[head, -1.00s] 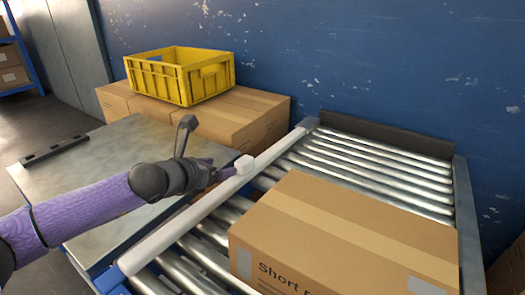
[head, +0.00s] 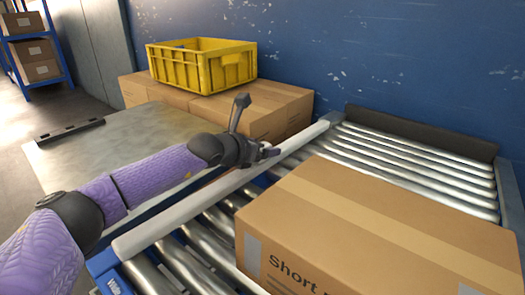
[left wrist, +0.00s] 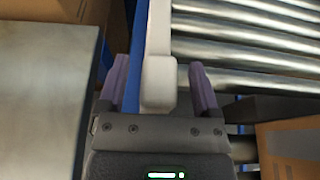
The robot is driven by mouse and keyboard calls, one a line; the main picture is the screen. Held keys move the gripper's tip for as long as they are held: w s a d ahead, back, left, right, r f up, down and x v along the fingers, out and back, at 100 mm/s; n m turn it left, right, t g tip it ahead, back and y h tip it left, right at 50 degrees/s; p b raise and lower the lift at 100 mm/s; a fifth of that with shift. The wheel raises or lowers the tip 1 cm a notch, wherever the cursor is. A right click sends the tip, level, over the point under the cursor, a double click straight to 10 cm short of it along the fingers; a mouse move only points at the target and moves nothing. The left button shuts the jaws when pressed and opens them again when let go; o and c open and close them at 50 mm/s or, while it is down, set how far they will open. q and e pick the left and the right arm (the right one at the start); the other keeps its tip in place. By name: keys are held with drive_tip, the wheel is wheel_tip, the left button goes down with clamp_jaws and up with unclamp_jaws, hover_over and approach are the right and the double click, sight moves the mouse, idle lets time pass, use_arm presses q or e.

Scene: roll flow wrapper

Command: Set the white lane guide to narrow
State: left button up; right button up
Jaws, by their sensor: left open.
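The white lane guide (head: 205,205) is a long white bar along the left side of the roller conveyor. In the left wrist view it also shows as a white bar (left wrist: 158,28) with a rounded white knob (left wrist: 158,85) at its near end. My left gripper (head: 268,152) is over the bar in the head view and hides the knob there. In the left wrist view its two purple fingers (left wrist: 160,66) are apart, one on each side of the knob, with gaps visible. My right gripper is not in view.
A cardboard box (head: 370,230) rests on the rollers (head: 415,165) to the right of the guide. A grey metal table (head: 120,145) is on the left. A yellow crate (head: 200,70) sits on cardboard boxes (head: 275,105) by the blue wall.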

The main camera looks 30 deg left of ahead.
use_arm(q)
clamp_jaws()
idle(0.4)
idle(1.1)
